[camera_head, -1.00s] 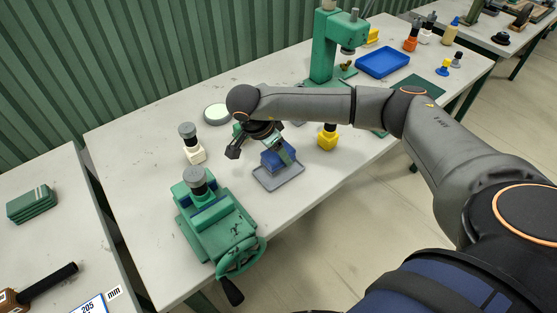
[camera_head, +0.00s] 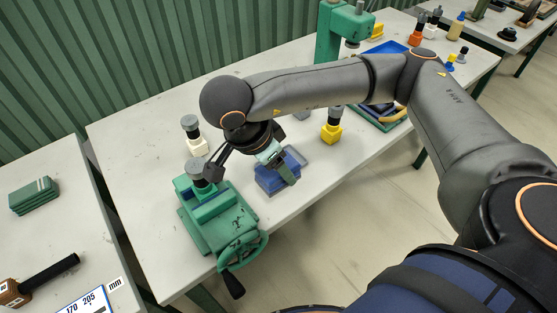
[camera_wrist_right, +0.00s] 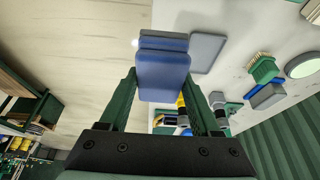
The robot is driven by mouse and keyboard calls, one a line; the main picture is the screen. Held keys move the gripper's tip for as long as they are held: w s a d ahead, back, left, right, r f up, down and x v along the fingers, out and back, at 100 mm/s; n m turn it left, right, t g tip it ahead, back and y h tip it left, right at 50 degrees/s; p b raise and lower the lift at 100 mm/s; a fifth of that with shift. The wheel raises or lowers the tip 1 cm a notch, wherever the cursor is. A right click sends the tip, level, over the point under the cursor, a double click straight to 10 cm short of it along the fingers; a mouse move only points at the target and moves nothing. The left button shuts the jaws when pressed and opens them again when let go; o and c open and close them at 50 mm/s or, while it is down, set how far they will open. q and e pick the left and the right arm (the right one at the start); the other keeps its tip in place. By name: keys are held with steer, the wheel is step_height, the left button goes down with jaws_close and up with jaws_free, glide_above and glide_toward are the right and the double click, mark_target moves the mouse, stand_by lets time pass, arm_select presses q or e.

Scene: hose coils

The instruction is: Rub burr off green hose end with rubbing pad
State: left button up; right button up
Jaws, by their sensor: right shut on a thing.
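The right gripper (camera_head: 278,172) is shut on a blue block, which looks like the rubbing pad (camera_head: 268,184). In the right wrist view the pad (camera_wrist_right: 163,78) sits between the two green fingers, its flat face toward the camera. The pad is just right of the green vise (camera_head: 225,222) and apart from it. The left gripper is not in view.
A white-based fitting (camera_head: 196,144) and a yellow-based fitting (camera_head: 332,130) stand on the bench near the arm. A green press (camera_head: 340,30) is farther back. The wrist view shows a grey tray (camera_wrist_right: 206,50), a brush (camera_wrist_right: 263,68) and a round dish (camera_wrist_right: 303,66).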

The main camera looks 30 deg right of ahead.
steer(key=o, duration=0.7)
steer(key=c, duration=0.5)
steer(key=shift+w+a+r+n+t+y+b, duration=0.45)
steer(key=shift+w+a+r+n+t+y, duration=0.35)
steer(key=shift+w+a+r+n, duration=1.65)
steer(key=shift+w+a+r+n+t+y+b, duration=0.55)
steer(key=shift+a+r+n+y, duration=0.95)
steer(key=shift+n, duration=2.1)
steer(key=shift+w+a+r+n+t+y+b, duration=0.2)
steer(key=shift+w+a+r+n+t+b, duration=0.4)
steer(key=shift+w+a+r+n, duration=1.65)
steer(key=shift+c, duration=0.2)
steer(key=shift+s+a+f+n, duration=0.35)
steer(key=shift+s+f+n, duration=0.35)
steer(key=shift+n, duration=0.1)
